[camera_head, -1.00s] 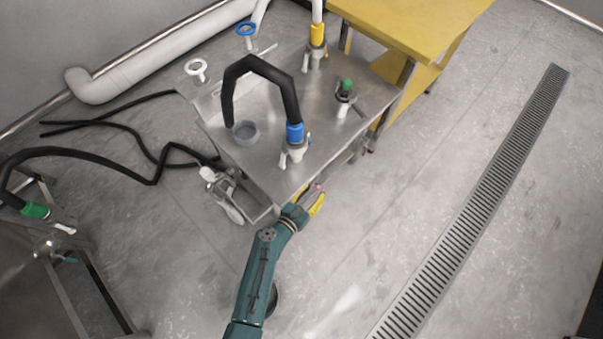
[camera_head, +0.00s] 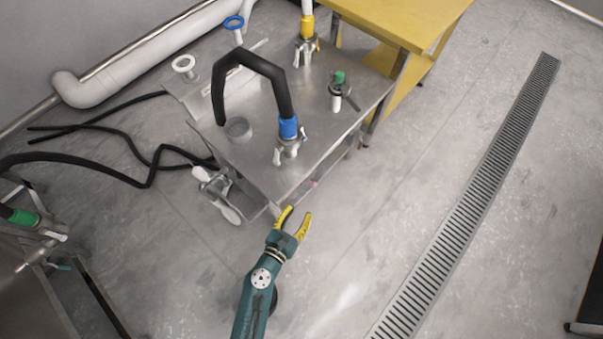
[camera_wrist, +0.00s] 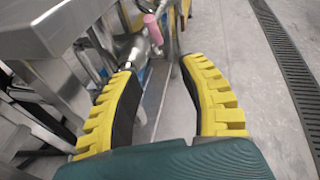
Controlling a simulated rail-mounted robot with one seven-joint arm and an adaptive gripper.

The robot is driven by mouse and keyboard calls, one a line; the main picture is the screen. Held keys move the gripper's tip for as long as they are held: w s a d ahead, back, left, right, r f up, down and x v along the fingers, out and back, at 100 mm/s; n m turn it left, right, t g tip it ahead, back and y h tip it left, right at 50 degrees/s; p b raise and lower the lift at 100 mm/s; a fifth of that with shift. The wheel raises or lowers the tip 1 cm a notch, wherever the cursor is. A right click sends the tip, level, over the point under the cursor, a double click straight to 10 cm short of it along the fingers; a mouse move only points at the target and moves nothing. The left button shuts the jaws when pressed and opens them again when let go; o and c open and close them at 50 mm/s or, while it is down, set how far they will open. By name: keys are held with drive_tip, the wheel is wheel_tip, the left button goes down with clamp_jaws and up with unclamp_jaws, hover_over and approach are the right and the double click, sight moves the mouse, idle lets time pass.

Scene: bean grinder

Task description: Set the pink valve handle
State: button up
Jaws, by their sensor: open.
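The pink valve handle (camera_wrist: 153,29) shows in the wrist view near the top centre, on a metal valve beside the table's side. It lies ahead of my gripper, roughly between the lines of the two fingers and apart from them. In the head view only a small pink spot (camera_head: 312,184) of it shows under the table's edge. My gripper (camera_head: 297,217) has yellow fingers spread open and empty, just in front of the table's near corner. In the wrist view the open fingers (camera_wrist: 160,66) frame the valve area. The lower part of the valve is partly hidden.
The steel table (camera_head: 262,175) carries a blue-collared black hose (camera_head: 288,126), a green-topped fitting (camera_head: 338,78) and a yellow-collared pipe (camera_head: 307,28). A white-handled valve (camera_head: 214,186) projects at its left side. A yellow table (camera_head: 400,22) stands behind.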

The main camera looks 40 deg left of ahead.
sight(312, 184)
drive_tip(key=s+d+n+y+b, duration=0.4)
drive_tip(key=d+n+y+b, duration=0.1)
drive_tip(key=shift+t, duration=0.4)
drive_tip(key=x, duration=0.5)
drive_tip(key=b+x, duration=0.1)
drive_tip(key=x, duration=0.5)
drive_tip(key=r+b+x, duration=0.1)
drive_tip(key=x, duration=0.4)
drive_tip(key=shift+a+f, duration=0.1)
drive_tip(key=shift+a, duration=0.25)
clamp_jaws()
